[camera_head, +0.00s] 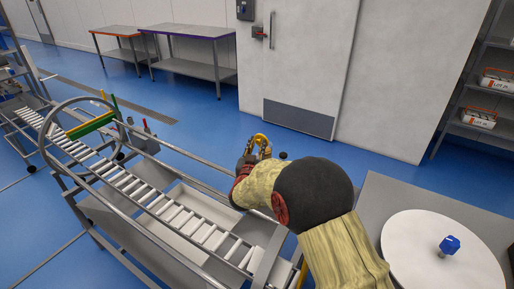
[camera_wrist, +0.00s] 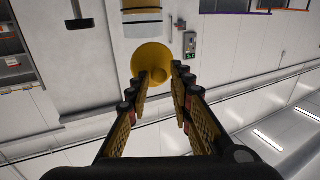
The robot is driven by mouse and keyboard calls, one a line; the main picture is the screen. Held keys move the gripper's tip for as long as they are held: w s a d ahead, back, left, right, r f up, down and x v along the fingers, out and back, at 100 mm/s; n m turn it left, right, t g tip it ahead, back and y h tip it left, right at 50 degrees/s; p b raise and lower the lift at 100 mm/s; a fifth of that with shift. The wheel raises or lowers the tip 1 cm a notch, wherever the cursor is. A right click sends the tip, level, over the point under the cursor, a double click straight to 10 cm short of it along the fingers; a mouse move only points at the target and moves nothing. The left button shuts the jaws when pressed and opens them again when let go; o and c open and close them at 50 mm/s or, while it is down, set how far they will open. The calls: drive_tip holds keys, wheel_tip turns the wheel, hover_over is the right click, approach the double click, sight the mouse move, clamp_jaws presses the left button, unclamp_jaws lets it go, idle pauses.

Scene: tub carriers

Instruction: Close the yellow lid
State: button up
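The yellow lid (camera_wrist: 150,56) shows in the wrist view as a round yellow disc with a smaller round shape near its lower edge. Just above it in that view is a pale cylindrical body (camera_wrist: 142,30) with a yellow band. My gripper (camera_wrist: 160,74) is open, its two fingers apart, with the lid at and beyond the fingertips. I cannot tell whether a finger touches it. In the head view, a small yellow rounded piece (camera_head: 262,139) shows at my gripper (camera_head: 254,151); my arm hides most of what is around it.
A round white table (camera_head: 430,265) with a blue knob (camera_head: 449,244) stands at the right. Blue floor lies open behind.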

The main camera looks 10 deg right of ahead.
drive_tip(key=shift+w, duration=0.1)
drive_tip(key=shift+c, duration=1.2)
clamp_jaws()
